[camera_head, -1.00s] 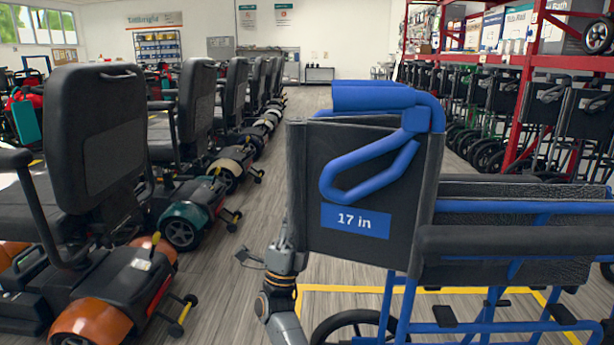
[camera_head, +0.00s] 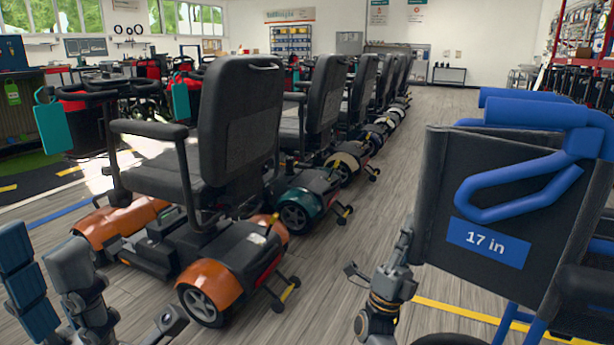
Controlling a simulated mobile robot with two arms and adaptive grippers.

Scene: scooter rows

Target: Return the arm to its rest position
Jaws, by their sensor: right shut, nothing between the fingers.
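My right gripper (camera_head: 392,265) points upward in the lower middle, just left of the blue wheelchair (camera_head: 487,245) marked "17 in". It is shut and empty; its tips are partly hard to make out against the dark backrest, and I cannot tell if they touch it. My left gripper (camera_head: 52,265) is close to the camera at the lower left, in front of the orange scooter.
An orange scooter (camera_head: 240,130) with a black seat stands close in front, heading a row of scooters. A bare wood floor aisle (camera_head: 385,180) runs back between the row and the wheelchair. A yellow line (camera_head: 440,308) marks the floor by the wheelchair.

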